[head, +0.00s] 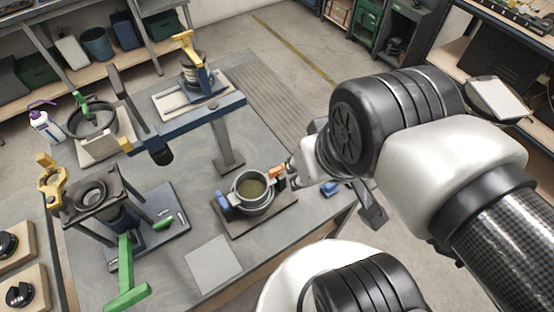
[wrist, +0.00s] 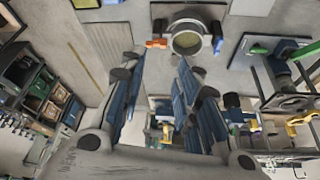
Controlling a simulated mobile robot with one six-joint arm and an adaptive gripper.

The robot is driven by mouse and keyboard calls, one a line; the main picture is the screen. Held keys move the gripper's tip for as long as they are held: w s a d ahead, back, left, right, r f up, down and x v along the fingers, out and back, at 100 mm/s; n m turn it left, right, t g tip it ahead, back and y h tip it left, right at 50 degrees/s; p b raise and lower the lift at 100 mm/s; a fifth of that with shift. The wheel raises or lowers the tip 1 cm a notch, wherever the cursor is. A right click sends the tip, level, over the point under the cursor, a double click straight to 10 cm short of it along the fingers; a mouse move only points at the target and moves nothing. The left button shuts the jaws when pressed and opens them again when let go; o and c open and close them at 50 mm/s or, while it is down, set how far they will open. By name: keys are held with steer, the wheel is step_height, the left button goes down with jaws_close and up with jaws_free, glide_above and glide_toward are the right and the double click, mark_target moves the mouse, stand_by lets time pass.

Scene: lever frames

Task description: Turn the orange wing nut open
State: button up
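The orange wing nut (head: 277,171) sits at the upper right side of a round grey clamp ring (head: 253,190) on a dark base plate. In the wrist view the wing nut (wrist: 157,43) shows left of the ring (wrist: 187,42), just beyond the fingertips. My gripper (head: 289,174) comes from the right, with its tips close to the wing nut. In the wrist view my gripper (wrist: 160,62) is open, with nothing between its fingers. I cannot tell whether a finger touches the nut. A blue knob (head: 223,206) is on the ring's opposite side.
A grey post with a blue beam (head: 200,122) stands behind the ring. A black stand with a yellow handle (head: 50,178) and green levers (head: 126,275) are at left. A light square plate (head: 213,263) lies in front. The bench edge runs close by at right.

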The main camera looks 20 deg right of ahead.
steer(key=shift+a, duration=0.15)
stand_by(0.3)
